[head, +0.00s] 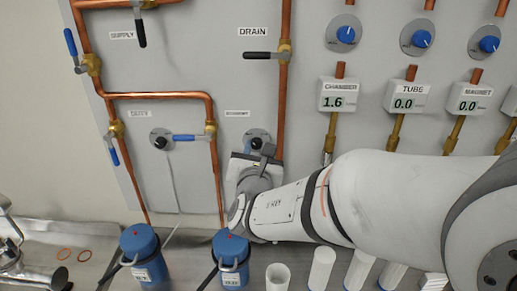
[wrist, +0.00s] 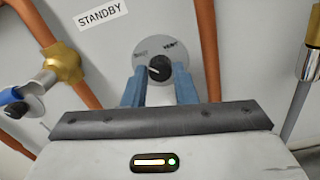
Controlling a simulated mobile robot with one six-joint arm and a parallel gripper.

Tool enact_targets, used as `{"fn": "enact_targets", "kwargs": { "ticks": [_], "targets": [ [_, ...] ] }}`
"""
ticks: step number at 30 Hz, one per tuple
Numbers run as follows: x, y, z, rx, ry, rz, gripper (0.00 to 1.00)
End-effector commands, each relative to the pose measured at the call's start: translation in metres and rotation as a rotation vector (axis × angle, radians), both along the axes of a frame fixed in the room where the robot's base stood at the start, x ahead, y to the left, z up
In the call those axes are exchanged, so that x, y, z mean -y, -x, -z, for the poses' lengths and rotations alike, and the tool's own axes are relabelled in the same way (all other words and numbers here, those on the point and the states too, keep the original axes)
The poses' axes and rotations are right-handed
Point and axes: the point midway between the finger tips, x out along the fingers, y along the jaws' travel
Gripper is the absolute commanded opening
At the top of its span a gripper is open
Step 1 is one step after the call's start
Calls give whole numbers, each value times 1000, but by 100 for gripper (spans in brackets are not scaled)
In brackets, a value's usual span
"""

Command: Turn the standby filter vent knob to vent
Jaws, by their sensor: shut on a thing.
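The standby vent knob (wrist: 159,68) is black and sits on a round grey plate (wrist: 172,56) below the STANDBY label (wrist: 100,13). The plate has a VENT mark at its upper right and another mark at its upper left that is too blurred to read. A small light pointer shows on the knob, but I cannot tell its exact direction. My gripper (wrist: 159,88) has its two blue fingers on either side of the knob and is shut on it. In the head view my gripper (head: 264,154) covers the lower part of this plate (head: 250,132).
Copper pipes (head: 281,100) run either side of the knob. The duty knob (head: 160,141) and a blue-handled valve (head: 185,137) are to the left. The DRAIN valve (head: 268,55) is above.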

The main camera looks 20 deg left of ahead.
Motion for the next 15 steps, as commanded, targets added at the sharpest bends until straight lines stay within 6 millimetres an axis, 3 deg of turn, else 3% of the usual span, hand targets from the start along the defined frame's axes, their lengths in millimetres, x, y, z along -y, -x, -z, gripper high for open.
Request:
{"fn": "enact_targets", "kwargs": {
  "ticks": [15],
  "targets": [
    [0,1,10,-65,-302,-3,2]
  ]
}}
